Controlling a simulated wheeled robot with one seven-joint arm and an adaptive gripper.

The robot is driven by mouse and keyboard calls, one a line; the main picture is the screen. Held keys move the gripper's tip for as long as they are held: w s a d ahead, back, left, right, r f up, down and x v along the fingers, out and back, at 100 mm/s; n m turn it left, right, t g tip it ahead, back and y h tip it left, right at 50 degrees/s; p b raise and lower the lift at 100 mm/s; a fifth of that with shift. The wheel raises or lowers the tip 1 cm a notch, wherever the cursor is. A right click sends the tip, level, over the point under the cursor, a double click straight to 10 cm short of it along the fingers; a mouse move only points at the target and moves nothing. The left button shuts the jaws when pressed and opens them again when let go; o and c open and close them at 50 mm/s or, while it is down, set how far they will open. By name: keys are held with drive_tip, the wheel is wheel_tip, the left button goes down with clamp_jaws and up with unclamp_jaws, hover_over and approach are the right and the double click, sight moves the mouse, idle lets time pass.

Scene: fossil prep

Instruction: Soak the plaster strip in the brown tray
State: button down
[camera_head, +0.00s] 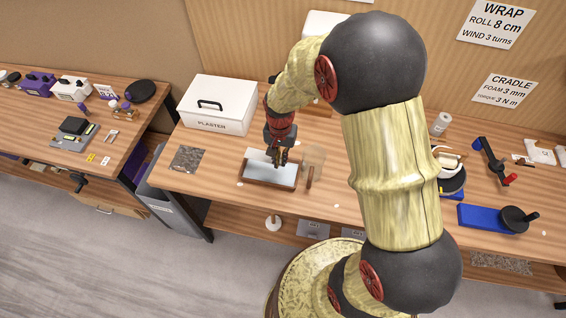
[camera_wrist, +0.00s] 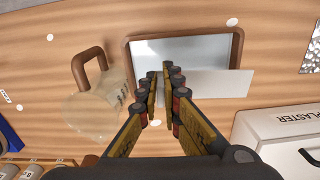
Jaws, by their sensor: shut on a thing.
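The brown tray (camera_head: 268,184) lies on the wooden bench, with a pale, shiny inside; its rim (camera_wrist: 237,50) also shows in the wrist view. My gripper (camera_head: 279,160) points down over the tray. In the wrist view my gripper (camera_wrist: 161,92) is shut on the white plaster strip (camera_wrist: 215,84), which sticks out to the right of the fingers. The strip overlaps the tray's near edge in that view and hides part of that rim. I cannot tell whether it touches the tray or the liquid-looking surface.
A clear jug (camera_head: 314,158) with a brown handle (camera_wrist: 88,68) stands close beside the tray. A white box marked PLASTER (camera_head: 218,105) stands behind and left. A speckled grey slab (camera_head: 187,158) lies left of the tray. Blue-based tools (camera_head: 490,217) are at the right.

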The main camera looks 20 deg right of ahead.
drive_tip(key=shift+w+a+n, duration=0.1)
drive_tip(key=shift+n, duration=0.2)
drive_tip(key=shift+f, duration=0.1)
drive_tip(key=shift+f+b, duration=3)
drive_tip(key=shift+f, duration=1.5)
drive_tip(key=shift+r, duration=0.1)
drive_tip(key=shift+r+p, duration=2.1)
drive_tip(key=shift+r, duration=0.85)
drive_tip(key=shift+r, duration=0.1)
wheel_tip(320, 180, up, 5)
drive_tip(key=p, duration=0.3)
hover_over(280, 178)
